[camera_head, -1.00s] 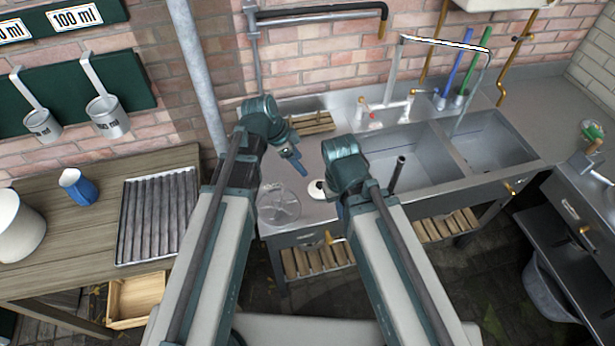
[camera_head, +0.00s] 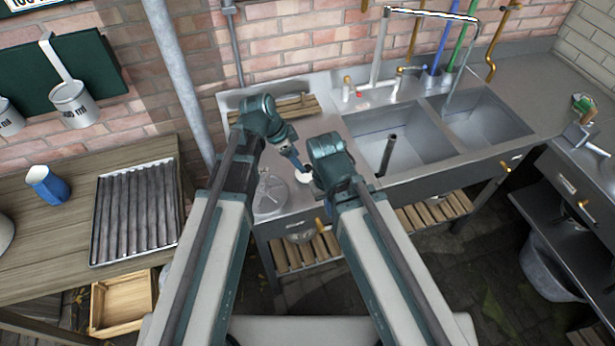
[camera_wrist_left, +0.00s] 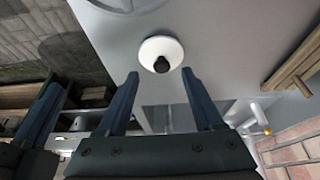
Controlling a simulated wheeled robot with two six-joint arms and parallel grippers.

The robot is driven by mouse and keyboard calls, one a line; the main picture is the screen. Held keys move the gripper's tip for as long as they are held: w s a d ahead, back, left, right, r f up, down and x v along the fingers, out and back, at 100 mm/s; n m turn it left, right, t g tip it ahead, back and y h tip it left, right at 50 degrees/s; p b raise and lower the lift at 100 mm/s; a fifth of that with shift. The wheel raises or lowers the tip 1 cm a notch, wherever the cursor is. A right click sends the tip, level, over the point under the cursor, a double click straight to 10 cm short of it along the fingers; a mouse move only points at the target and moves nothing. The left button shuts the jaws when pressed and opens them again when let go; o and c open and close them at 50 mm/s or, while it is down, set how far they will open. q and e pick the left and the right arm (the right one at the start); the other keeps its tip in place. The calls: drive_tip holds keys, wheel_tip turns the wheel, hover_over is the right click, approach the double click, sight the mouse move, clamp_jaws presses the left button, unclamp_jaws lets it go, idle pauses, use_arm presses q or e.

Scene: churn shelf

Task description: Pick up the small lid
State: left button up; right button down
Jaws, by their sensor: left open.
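The small lid is a white disc with a black knob (camera_wrist_left: 161,53), lying on the grey metal counter. It is a small pale disc (camera_head: 305,177) in the head view, partly hidden by the grippers. My left gripper (camera_wrist_left: 160,73) is open and empty. Its two blue fingers point toward the lid, and in the wrist view the lid shows just beyond and between their tips. In the head view its tips (camera_head: 299,166) are close by the lid. My right gripper is mostly hidden behind its arm in the head view. A dark blue part at the left of the wrist view may belong to it.
A large clear or grey round lid (camera_head: 270,194) lies left of the small lid. A slatted wooden rack (camera_head: 283,107) lies at the counter's back. Sink basins (camera_head: 410,138) with a dark upright pipe (camera_head: 388,155) are to the right. A blue jug (camera_head: 47,185) stands on the wooden table.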

sight(307, 167)
use_arm(q)
drive_tip(key=b+x, duration=0.4)
drive_tip(key=x, duration=0.1)
drive_tip(key=shift+w+d+b, duration=0.25)
drive_tip(key=shift+d+b, duration=0.05)
drive_tip(key=shift+d, duration=0.1)
drive_tip(key=shift+r, duration=0.1)
clamp_jaws()
